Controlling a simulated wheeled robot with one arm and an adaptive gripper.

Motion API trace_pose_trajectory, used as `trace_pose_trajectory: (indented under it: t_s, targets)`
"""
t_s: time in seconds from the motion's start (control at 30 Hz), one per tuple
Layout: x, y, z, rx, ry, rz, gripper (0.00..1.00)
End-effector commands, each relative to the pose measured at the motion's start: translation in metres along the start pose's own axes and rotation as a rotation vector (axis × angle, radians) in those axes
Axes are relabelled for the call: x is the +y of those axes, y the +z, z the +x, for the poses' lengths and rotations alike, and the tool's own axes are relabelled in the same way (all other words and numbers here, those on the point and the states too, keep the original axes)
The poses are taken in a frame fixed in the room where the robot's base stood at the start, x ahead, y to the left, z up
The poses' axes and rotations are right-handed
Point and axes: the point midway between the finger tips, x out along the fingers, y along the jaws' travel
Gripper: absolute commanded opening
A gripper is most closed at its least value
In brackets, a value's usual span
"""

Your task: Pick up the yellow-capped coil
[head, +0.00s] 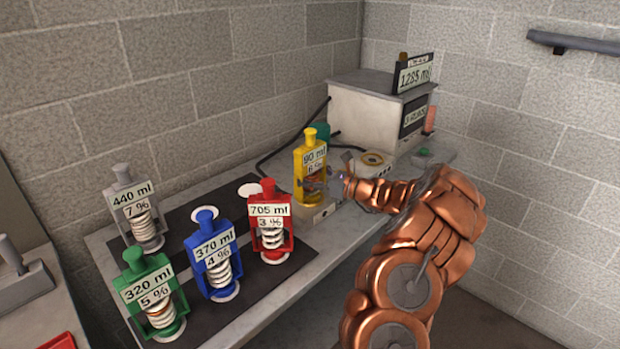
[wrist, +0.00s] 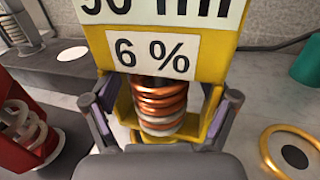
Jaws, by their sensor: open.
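The yellow-capped coil (head: 310,180) stands upright on a small grey base on the bench, with labels reading 90 ml and 6 %. In the wrist view its yellow frame and copper-and-white coil (wrist: 160,103) fill the middle. My gripper (head: 340,183) is at its right side in the head view. In the wrist view my gripper (wrist: 160,115) is open, with one finger on each side of the yellow frame's lower part. Whether the fingers touch the frame cannot be told.
Red (head: 270,225), blue (head: 212,255), green (head: 153,295) and grey (head: 137,210) coils stand on the dark mat to the left. A white box (head: 370,110) labelled 1285 ml stands behind. A brass ring (wrist: 290,150) lies right of the yellow coil. A wall rail (head: 575,43) is at upper right.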

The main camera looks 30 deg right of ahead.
Motion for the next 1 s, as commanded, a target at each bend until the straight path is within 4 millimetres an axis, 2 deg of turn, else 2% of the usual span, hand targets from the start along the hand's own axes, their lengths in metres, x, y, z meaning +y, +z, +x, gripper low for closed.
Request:
trace_pose_trajectory:
  t_s: [0.13,0.9,0.93,1.0]
  targets:
    - [-0.0002,-0.0001,-0.0006,0.000,-0.001,0.000,0.83]
    - [-0.0004,-0.0001,-0.0011,0.000,-0.001,0.000,0.03]
    - [-0.0004,-0.0001,-0.0011,0.000,-0.001,0.000,0.00]
    - [-0.0004,-0.0001,-0.0011,0.000,-0.001,0.000,0.00]
